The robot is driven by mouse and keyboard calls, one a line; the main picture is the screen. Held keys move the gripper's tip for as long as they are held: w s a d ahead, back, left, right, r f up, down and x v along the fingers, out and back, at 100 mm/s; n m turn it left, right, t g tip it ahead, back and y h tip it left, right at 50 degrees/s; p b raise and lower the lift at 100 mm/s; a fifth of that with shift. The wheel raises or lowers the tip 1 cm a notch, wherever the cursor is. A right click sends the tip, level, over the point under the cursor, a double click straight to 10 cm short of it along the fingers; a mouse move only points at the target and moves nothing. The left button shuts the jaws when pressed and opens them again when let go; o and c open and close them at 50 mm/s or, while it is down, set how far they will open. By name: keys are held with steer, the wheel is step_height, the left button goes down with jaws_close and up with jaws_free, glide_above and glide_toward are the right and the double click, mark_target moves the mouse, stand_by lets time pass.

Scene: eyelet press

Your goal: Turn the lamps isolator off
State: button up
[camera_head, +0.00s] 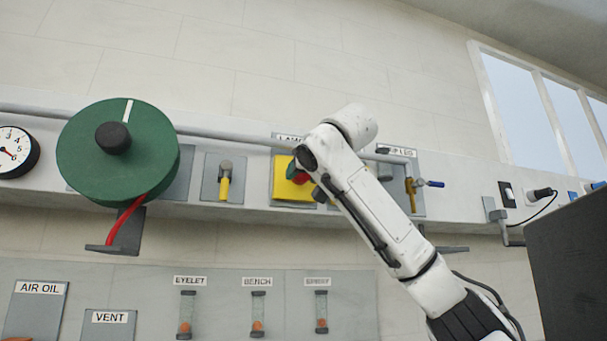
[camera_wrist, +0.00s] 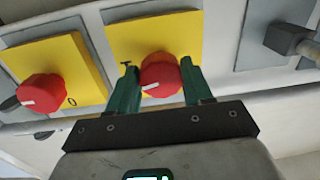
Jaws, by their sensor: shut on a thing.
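A yellow plate (camera_head: 283,190) is on the wall rail under a partly hidden label starting "LAM" (camera_head: 288,137). My gripper (camera_head: 296,172) is in front of this plate in the head view, and my arm hides what is just to its right. In the wrist view my gripper (camera_wrist: 160,92) is shut on a red knob (camera_wrist: 160,73), one green finger on each side. The knob sits on a yellow plate (camera_wrist: 150,38); its white mark points left and slightly down. A second red knob (camera_wrist: 42,92) with a similar mark is to the left, on another yellow plate (camera_wrist: 75,62) marked 0.
A green wheel (camera_head: 85,155) and a gauge (camera_head: 14,152) are on the left. A yellow-handled valve (camera_head: 224,182) is left of the yellow plate. A valve with a blue-tipped handle (camera_head: 428,184) is right of my arm. A dark panel (camera_head: 565,265) fills the lower right.

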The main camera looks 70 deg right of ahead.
steer(key=shift+r+n+g+p, duration=0.2)
steer(key=shift+n+p, duration=0.8)
steer(key=shift+n, duration=2.75)
steer(key=shift+n+g+p, duration=0.3)
steer(key=shift+n+p, duration=0.7)
steer(key=shift+n, duration=2.75)
steer(key=o, duration=0.9)
steer(key=shift+w+a, duration=0.1)
steer(key=shift+a, duration=0.05)
steer(key=shift+c, duration=0.2)
steer(key=shift+o, duration=0.9)
steer(key=b+v, duration=0.3)
steer(key=v, duration=0.7)
steer(key=shift+s+a+b, duration=0.3)
steer(key=shift+b, duration=0.05)
steer(key=shift+f, duration=0.1)
